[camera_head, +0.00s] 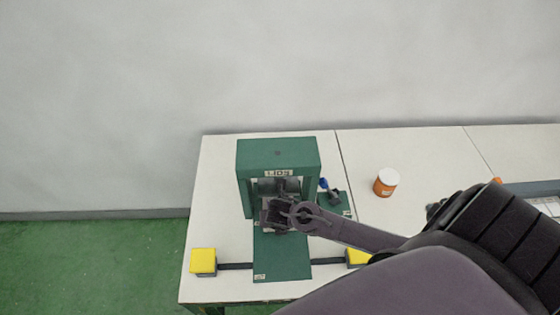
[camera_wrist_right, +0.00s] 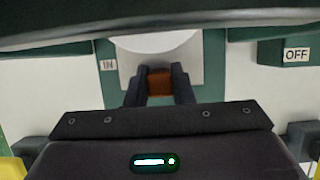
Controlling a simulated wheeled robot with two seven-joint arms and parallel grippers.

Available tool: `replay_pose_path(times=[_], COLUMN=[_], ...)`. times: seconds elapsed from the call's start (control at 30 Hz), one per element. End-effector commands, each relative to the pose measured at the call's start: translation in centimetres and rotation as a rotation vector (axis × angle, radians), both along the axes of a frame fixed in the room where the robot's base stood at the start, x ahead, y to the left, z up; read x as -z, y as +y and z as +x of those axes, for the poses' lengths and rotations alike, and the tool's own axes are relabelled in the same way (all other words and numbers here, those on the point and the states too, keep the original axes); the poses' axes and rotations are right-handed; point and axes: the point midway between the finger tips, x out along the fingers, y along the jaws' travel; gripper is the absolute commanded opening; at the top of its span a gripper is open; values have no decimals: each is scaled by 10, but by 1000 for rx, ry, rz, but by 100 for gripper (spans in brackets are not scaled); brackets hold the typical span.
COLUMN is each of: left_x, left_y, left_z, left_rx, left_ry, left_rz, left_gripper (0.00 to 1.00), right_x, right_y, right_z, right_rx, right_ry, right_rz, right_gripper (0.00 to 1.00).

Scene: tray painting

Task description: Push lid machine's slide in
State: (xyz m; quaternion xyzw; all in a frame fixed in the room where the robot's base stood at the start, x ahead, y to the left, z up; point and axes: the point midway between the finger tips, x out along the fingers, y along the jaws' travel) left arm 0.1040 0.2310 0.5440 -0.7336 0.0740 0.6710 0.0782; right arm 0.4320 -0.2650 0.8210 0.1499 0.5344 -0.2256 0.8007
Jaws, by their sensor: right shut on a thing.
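The lid machine (camera_head: 278,155) is a green frame with a "LIDS" label, standing on a green base plate (camera_head: 282,262) on the white table. My right gripper (camera_head: 272,215) is at the machine's front opening. In the right wrist view, its two dark fingers (camera_wrist_right: 160,88) are shut on a brown-orange block (camera_wrist_right: 159,82), which looks like the slide's handle. Just beyond it is the slide's light grey plate (camera_wrist_right: 186,70) with a round white piece (camera_wrist_right: 155,42) on it, under the machine. An "IN" label (camera_wrist_right: 108,64) is to the left. My left gripper is not in view.
An orange jar (camera_head: 384,188) with a white lid stands right of the machine. A small green switch box (camera_head: 335,203) with a blue-tipped lever is between them. Yellow blocks (camera_head: 203,260) end a dark bar crossing the base plate. An "OFF" label (camera_wrist_right: 296,55) shows at right.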

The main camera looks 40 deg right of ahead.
Motion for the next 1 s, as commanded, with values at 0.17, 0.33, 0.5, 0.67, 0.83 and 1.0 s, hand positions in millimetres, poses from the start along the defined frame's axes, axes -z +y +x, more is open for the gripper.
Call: replay_pose_path(times=[0.17, 0.33, 0.5, 0.67, 0.83, 1.0], left_x=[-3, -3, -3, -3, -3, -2], left_y=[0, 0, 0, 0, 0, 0], left_z=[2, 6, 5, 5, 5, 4], left_rx=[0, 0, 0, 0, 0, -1], left_ry=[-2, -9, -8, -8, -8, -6], left_rz=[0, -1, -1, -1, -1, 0], left_gripper=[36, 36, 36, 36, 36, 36], right_x=[-3, -2, -3, -2, -2, -1], right_y=[-16, -18, -19, -18, -18, -16], right_z=[25, 28, 28, 28, 27, 24], right_rx=[2, 4, 5, 4, 3, 2], right_ry=[-5, -3, -4, -3, -1, 0], right_rz=[-2, 0, 0, 0, 0, 1], right_gripper=[0, 0, 23, 44, 44, 44])
